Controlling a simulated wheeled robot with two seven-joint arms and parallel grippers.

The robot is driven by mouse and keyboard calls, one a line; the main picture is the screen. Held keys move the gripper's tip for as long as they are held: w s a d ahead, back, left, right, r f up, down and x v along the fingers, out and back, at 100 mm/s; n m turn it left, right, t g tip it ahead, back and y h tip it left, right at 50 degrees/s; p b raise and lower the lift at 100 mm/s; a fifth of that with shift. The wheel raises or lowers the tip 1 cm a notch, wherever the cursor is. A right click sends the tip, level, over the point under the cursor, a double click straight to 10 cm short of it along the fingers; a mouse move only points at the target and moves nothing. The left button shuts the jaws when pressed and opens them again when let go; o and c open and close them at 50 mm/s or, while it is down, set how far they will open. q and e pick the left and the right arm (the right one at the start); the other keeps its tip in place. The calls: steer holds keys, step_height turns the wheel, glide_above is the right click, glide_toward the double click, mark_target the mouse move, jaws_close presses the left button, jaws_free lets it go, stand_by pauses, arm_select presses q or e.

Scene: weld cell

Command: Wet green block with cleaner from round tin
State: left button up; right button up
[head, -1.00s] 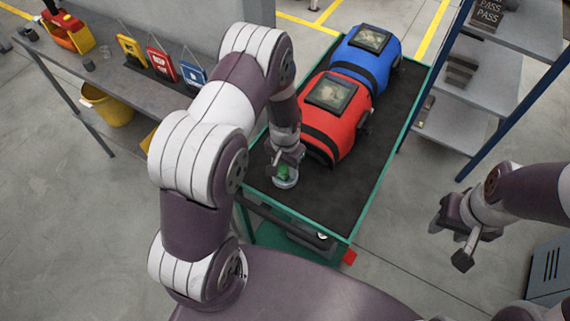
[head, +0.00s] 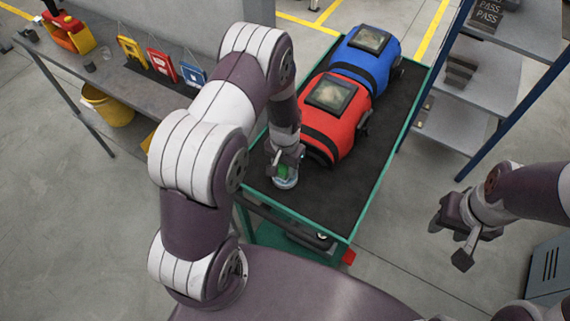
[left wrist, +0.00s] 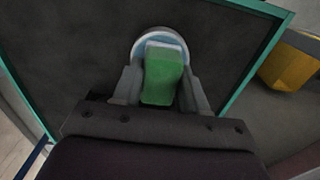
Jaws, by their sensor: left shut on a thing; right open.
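My left gripper (head: 285,165) is shut on the green block (left wrist: 162,78), which sits between its two fingers in the left wrist view. In the head view the green block (head: 283,171) shows just below the gripper. The round tin (head: 286,183) stands on the dark cart top under the block, and its pale rim (left wrist: 140,47) shows around the block's far end in the left wrist view. The block's lower end is over or in the tin; I cannot tell whether it touches the contents. My right gripper (head: 459,232) is open and empty, off to the right of the cart.
A grey bench (head: 70,55) with signs stands at left, a shelf rack (head: 455,118) at right. The cart's front right is clear.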

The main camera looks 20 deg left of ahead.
arm_select(q)
step_height(320, 180, up, 7)
steer(key=p, duration=0.5)
steer(key=shift+f, duration=0.3)
